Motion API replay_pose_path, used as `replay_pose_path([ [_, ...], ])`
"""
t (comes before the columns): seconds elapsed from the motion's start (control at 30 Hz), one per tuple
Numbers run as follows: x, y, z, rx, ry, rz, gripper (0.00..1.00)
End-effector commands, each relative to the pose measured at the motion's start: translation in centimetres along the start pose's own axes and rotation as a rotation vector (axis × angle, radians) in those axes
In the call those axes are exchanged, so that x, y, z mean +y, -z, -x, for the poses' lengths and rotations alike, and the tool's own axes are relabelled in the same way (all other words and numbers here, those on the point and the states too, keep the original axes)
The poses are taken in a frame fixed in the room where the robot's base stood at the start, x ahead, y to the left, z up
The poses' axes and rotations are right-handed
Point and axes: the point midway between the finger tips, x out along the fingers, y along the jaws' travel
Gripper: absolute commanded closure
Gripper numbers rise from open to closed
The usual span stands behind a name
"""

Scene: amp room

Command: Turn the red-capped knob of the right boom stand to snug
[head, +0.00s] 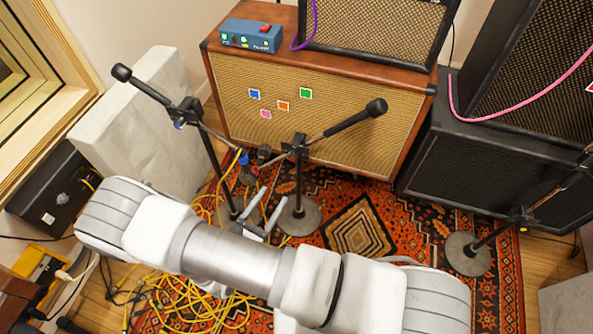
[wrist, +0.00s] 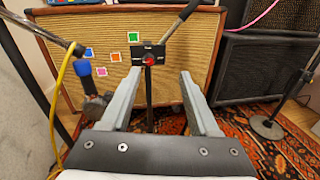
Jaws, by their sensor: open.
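The boom stand (head: 299,180) with a round base stands in front of the tan-grille cabinet, right of another boom stand (head: 208,150). Its black clutch block shows in the wrist view with the red-capped knob (wrist: 148,60) facing me. The knob's pointer or marking is too small to read. My gripper (head: 275,200) is open and empty, with its fingers pointing towards the stand. In the wrist view my gripper (wrist: 160,76) has the stand's upright between its fingers in the picture, and the knob appears beyond the fingertips, apart from them.
A blue-banded microphone (wrist: 85,72) hangs left of my fingers with a yellow cable. The tan-grille cabinet (head: 350,125) stands close behind the stands. Yellow cables (head: 190,295) lie tangled on the rug. A third stand (head: 468,253) is at the right before black cabinets.

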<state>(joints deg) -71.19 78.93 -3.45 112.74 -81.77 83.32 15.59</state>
Motion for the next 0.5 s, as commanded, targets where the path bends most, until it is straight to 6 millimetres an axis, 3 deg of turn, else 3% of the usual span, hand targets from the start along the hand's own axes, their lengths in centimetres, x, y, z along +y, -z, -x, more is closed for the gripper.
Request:
replay_pose_path([
  [0.03, -0.1, 1.8, 0.5, -0.008, -0.047, 0.028, 0.38],
  [0.2, 0.0, 4.2, 1.4, -0.020, -0.142, 0.075, 0.38],
  [0.37, 0.2, 4.6, 0.9, -0.022, -0.159, 0.082, 0.38],
  [0.5, 0.4, 4.5, -1.1, -0.023, -0.154, 0.081, 0.38],
])
